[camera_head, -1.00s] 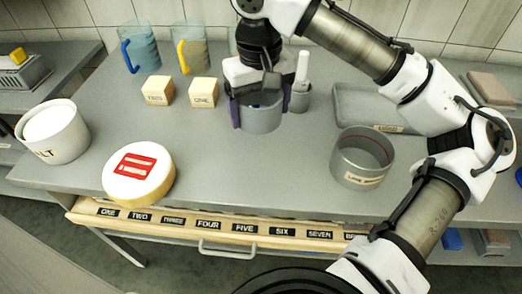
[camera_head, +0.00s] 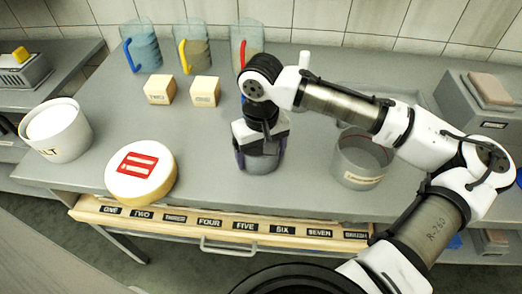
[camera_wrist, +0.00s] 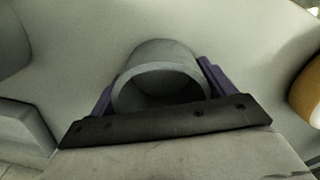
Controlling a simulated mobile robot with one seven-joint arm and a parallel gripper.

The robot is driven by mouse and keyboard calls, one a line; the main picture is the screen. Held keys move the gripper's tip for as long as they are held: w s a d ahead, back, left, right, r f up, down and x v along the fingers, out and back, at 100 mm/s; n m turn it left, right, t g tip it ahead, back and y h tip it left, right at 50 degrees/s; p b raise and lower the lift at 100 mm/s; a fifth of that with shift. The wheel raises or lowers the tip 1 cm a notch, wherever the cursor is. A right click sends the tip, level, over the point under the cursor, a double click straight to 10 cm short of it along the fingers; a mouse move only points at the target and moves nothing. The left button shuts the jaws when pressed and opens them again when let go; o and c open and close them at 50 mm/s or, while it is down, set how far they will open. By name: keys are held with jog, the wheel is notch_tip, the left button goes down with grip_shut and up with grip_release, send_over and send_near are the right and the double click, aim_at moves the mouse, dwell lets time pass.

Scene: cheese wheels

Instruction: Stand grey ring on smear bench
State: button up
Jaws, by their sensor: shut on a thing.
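A grey ring (camera_head: 262,163) is held in my gripper (camera_head: 261,150), over the middle of the grey table. One dark purple finger is on each side of it. In the wrist view the grey ring (camera_wrist: 160,68) stands between the two fingers, its hollow opening facing the camera. I cannot tell whether it touches the tabletop. I cannot make out which surface is the smear bench, as the labels are too small to read. A grey box (camera_head: 470,110) with a pinkish block on top and a label stands at the right.
A wide labelled grey hoop (camera_head: 358,178) stands right of my gripper. A cheese wheel (camera_head: 140,180) with a red mark and a white tub (camera_head: 57,138) are at left. Two wooden cubes (camera_head: 160,91) and several jugs (camera_head: 143,48) stand behind. A numbered drawer (camera_head: 210,225) runs along the front.

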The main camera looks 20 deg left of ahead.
jog(key=shift+f, duration=0.15)
jog(key=o, duration=0.9)
notch_tip(320, 180, up, 12)
jog(key=shift+r+b, duration=0.2)
jog(key=shift+b, duration=0.4)
